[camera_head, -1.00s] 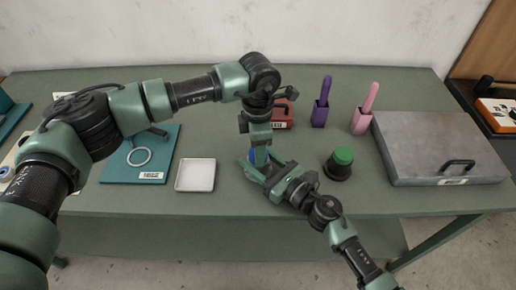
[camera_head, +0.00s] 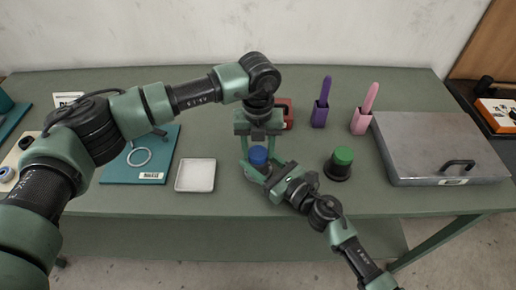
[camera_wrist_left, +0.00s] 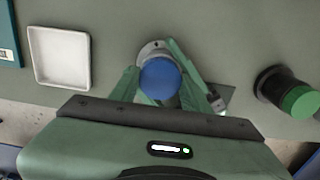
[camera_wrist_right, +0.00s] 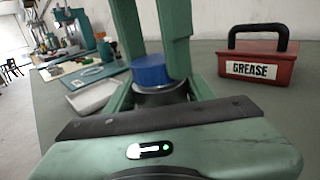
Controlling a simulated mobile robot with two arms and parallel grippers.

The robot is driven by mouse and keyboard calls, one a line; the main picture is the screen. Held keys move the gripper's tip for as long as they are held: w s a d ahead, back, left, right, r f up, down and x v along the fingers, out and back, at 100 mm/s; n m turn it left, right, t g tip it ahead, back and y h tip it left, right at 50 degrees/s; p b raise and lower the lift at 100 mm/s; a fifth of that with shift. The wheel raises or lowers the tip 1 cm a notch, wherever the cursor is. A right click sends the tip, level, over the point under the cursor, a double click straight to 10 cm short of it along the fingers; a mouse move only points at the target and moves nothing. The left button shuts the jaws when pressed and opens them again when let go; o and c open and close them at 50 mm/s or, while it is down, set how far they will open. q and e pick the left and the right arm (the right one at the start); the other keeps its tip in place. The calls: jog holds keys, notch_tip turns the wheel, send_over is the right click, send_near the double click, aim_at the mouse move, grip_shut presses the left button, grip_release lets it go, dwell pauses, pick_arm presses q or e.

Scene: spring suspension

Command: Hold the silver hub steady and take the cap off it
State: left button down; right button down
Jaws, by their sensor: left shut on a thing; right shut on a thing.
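The blue cap (camera_head: 258,156) sits over the silver hub, near the front middle of the table. The hub's silver base shows in the left wrist view (camera_wrist_left: 150,50), and its body (camera_wrist_right: 161,97) looks dark grey in the right wrist view. My left gripper (camera_head: 259,149) reaches down from above and is shut on the cap, one finger on each side. My right gripper (camera_head: 257,172) comes in low from the front right and is shut around the hub below the cap. I cannot tell whether there is a gap between cap and hub.
A white square tray (camera_head: 196,175) lies left of the hub. A green-topped black piece (camera_head: 342,160) stands close to the right. A red grease box (camera_head: 283,112) is behind my left gripper. Purple (camera_head: 320,115) and pink (camera_head: 361,121) holders and a grey lidded case (camera_head: 435,145) are farther right.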

aim_at(258, 153)
pick_arm(q)
jog(key=shift+r, duration=0.1)
dwell(0.3)
jog(key=shift+r, duration=1.05)
jog(key=shift+r, duration=2)
pick_arm(e)
jog(key=shift+c, duration=2.3)
grip_release()
pick_arm(q)
jog(key=shift+f, duration=0.1)
pick_arm(e)
jog(key=shift+d, duration=0.1)
